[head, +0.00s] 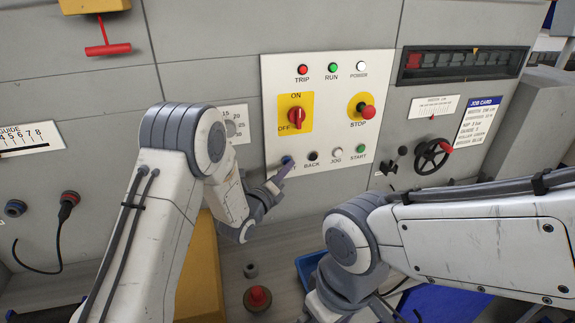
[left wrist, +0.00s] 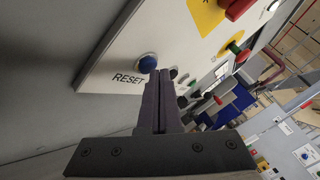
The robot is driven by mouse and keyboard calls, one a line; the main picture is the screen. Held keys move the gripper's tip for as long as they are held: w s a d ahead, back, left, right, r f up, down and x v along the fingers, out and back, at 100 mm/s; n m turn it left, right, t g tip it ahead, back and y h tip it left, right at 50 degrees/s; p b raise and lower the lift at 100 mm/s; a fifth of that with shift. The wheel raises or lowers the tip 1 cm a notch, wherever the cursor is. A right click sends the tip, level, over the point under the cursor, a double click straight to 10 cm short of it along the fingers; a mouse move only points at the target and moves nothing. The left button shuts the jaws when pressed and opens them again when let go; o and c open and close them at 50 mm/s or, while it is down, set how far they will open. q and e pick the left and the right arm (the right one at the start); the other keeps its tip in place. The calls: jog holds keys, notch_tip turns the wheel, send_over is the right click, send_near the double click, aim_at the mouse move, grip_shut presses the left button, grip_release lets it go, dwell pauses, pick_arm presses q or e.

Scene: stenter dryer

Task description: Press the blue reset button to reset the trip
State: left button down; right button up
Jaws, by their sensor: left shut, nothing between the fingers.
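The blue reset button (left wrist: 148,64) sits on the white control panel (left wrist: 110,62), above its RESET label in the left wrist view. In the head view the button (head: 287,160) is at the panel's lower left, partly hidden by my left gripper (head: 281,172). In the left wrist view the left gripper (left wrist: 161,76) is shut and empty, its tips just beside the button. I cannot tell whether they touch it. The red TRIP lamp (head: 302,70) is at the panel's top left. My right gripper is not visible; only its arm shows.
The panel also has a red ON/OFF switch (head: 296,115), a red STOP knob (head: 367,111), a black BACK button (head: 312,156) and a green START button (head: 361,149). A handwheel (head: 432,156) is to the right. My right arm crosses the lower right.

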pick_arm(q)
jog(key=s+d+b, duration=0.2)
jog(key=s+b, duration=0.1)
jog(key=s, duration=0.2)
jog(key=shift+s, duration=0.4)
dwell(0.7)
jog(key=s+d+f+n+g+y, duration=0.1)
jog(key=s+f+n+g+y, duration=0.1)
jog(key=s+n+g, duration=0.45)
jog(key=s+d+f+n+g+y, duration=0.1)
jog(key=s+f+n+g+y, duration=0.15)
jog(key=s+n, duration=0.7)
jog(key=s+a+n+g+y, duration=0.1)
jog(key=s+a+n+g, duration=0.2)
jog(key=s, duration=0.7)
jog(key=s+a+r+n+g+y, duration=0.1)
jog(key=s+a+n+g+y, duration=0.1)
jog(key=s, duration=0.8)
jog(key=a+n+g, duration=0.1)
jog(key=n+g, duration=0.1)
jog(key=n, duration=0.1)
jog(key=shift+s+a+r+g, duration=0.25)
jog(key=shift+a+r+g, duration=0.05)
jog(key=shift+a, duration=0.05)
